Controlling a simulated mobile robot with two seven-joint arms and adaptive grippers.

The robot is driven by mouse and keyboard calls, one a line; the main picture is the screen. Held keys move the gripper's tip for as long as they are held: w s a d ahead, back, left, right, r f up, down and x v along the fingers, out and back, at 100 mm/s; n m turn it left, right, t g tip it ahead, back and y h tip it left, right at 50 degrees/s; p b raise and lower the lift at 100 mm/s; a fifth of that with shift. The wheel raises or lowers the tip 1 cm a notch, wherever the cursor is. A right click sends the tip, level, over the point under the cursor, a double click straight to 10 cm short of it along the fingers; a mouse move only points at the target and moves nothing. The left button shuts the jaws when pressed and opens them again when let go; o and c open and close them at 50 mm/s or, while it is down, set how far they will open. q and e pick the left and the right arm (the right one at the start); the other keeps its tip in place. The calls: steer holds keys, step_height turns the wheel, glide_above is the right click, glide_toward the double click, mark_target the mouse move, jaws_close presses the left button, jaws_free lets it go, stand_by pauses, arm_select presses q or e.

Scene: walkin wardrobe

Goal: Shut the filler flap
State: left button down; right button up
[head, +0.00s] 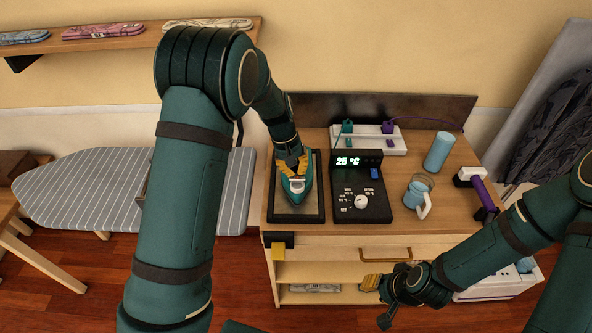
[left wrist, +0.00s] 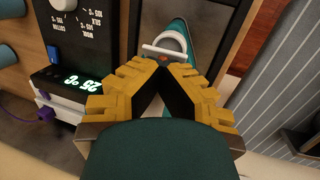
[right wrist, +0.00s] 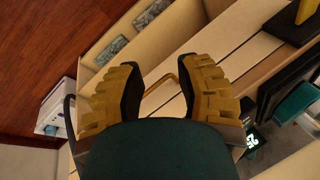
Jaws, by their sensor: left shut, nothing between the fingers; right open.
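The teal iron (head: 296,188) lies on a dark tray (head: 312,212) on the wooden worktop. In the left wrist view the iron (left wrist: 196,20) shows a pale ring and a pale grey filler flap (left wrist: 165,54) with a small red mark. I cannot tell whether the flap is fully down. My left gripper (head: 291,166) is shut and empty over the iron; in the left wrist view its joined fingertips (left wrist: 163,68) are right at the flap, and contact is unclear. My right gripper (head: 371,296) is open and empty, low in front of the cabinet.
A black control panel (head: 360,205) reading 25 °C is right of the tray. A brass drawer handle (head: 385,254) is near my right gripper. A striped ironing board (head: 90,185) is at left.

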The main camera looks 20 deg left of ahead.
mark_target(296, 188)
arm_select(q)
steer(key=s+t+b, duration=0.1)
steer(key=b, duration=0.1)
steer(key=f+t+y+b, duration=0.1)
steer(key=t+b, duration=0.1)
steer(key=shift+s+d+f, duration=0.2)
steer(key=shift+s, duration=0.2)
steer(key=t, duration=0.1)
steer(key=t+b, duration=0.1)
steer(key=m+t+y+b, duration=0.1)
steer(key=t, duration=0.1)
steer(key=shift+s+d+f, duration=0.1)
steer(key=shift+s+f, duration=0.3)
steer(key=c, duration=0.9)
jaws_free()
steer(key=shift+w+r, duration=0.15)
steer(key=shift+r, duration=0.05)
steer(key=shift+r, duration=0.1)
steer(key=shift+v, duration=5.9)
